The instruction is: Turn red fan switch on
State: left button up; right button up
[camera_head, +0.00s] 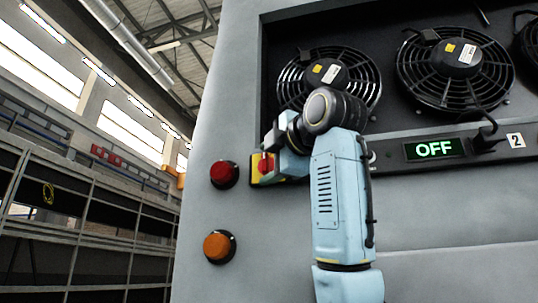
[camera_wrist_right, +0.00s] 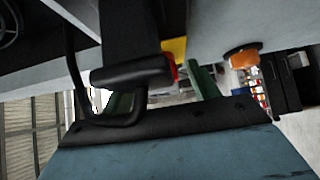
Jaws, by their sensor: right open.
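In the right wrist view a piece of the red switch (camera_wrist_right: 173,70) and the yellow plate (camera_wrist_right: 176,47) show just past a dark bar. My right gripper (camera_head: 272,152) is at the switch, its wrist covering the area to its right. Its jaws (camera_wrist_right: 163,92) are open, with the red part appearing between the green fingers. I cannot tell whether they touch it. A display (camera_head: 434,149) reads OFF. My left gripper is not in view.
A red round button (camera_head: 224,174) and an orange one (camera_head: 219,246) stick out of the grey coach wall (camera_head: 255,270) left of and below the switch. Caged fans (camera_head: 455,70) sit in the recess above. Metal racks (camera_head: 85,220) stand further left.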

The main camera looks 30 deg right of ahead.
jog(key=c, duration=1)
